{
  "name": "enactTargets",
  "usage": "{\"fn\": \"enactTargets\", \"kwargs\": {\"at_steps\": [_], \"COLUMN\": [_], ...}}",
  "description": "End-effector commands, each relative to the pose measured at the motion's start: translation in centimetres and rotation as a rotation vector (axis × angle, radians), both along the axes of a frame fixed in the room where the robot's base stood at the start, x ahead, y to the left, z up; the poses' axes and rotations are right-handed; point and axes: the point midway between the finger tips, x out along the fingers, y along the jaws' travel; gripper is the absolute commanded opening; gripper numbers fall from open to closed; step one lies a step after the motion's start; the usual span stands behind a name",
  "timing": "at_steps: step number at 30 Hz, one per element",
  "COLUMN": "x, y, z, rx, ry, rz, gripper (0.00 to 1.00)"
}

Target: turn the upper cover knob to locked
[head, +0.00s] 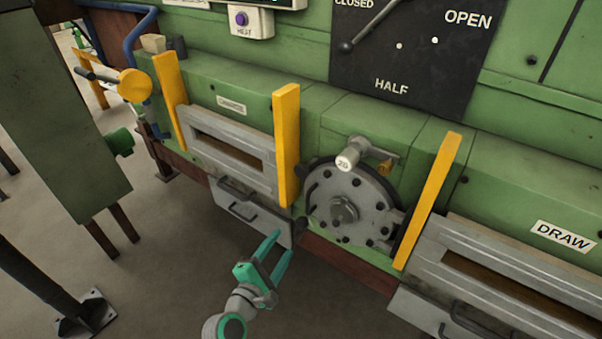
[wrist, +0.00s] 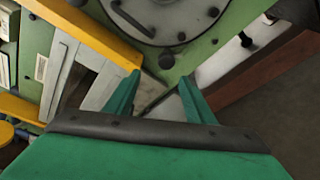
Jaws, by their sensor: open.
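A round grey cover plate (head: 325,196) with a ring of dark bolts and a central hub (head: 344,209) sits on the green furnace front. A dark round knob (head: 302,224) is at the plate's lower left. My gripper (head: 283,242) is open and empty, below and left of the plate. In the wrist view my gripper (wrist: 160,77) points toward the plate's edge (wrist: 185,30).
Yellow upright bars (head: 286,145) and (head: 428,200) stand on both sides of the cover. Grey slotted doors (head: 232,150) flank it, with a handled drawer front (head: 250,212) below the left one. A green cabinet (head: 65,120) stands at left. The floor (head: 150,270) around my arm is clear.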

Motion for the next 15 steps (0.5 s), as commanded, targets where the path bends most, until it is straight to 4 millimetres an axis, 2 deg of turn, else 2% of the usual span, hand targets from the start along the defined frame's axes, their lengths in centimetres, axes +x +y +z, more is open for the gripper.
{"fn": "enactTargets", "kwargs": {"at_steps": [1,3,9,12,15], "x": [1.2,2.3,3.6,3.7,3.5], "y": [0.4,0.6,1.2,1.4,1.6], "z": [2.3,5.1,12.6,15.4,17.1], "rx": [-0.053,-0.129,-0.29,-0.335,-0.361], "ry": [-0.007,-0.002,0.026,0.042,0.055], "rz": [-0.027,-0.076,-0.22,-0.276,-0.315], "gripper": [0.5,0.5,0.5,0.5,0.5]}}
